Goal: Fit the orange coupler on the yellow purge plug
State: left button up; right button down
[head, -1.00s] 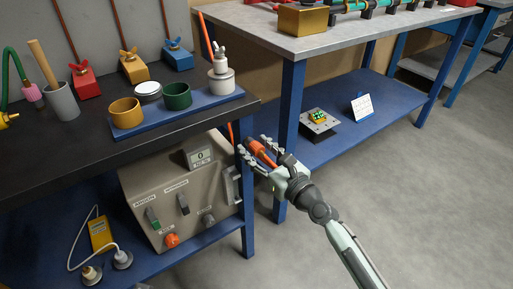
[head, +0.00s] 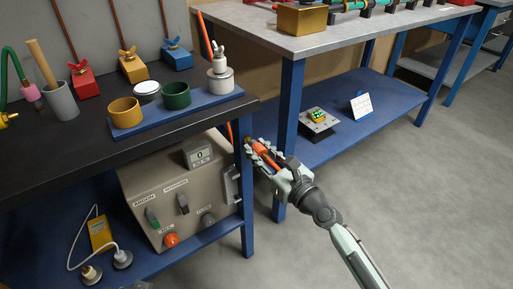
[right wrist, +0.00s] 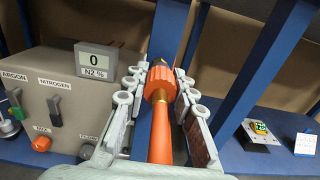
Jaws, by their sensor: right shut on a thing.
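The orange coupler (right wrist: 160,83) is a ribbed orange sleeve with brass ends, with an orange hose running back from it in the right wrist view. My right gripper (right wrist: 158,100) is shut on it, one grey finger on each side. In the head view the right gripper (head: 266,152) holds the coupler (head: 272,152) in front of the bench leg. A yellow cup-shaped piece (head: 126,114) stands on a blue tray; I cannot tell whether it is the yellow purge plug. My left gripper is not in view.
A grey gas box (head: 180,190) sits below. A blue bench leg (head: 290,120) stands close to the gripper. The floor at right is clear.

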aim_at(268, 159)
jog(key=shift+v, duration=1.7)
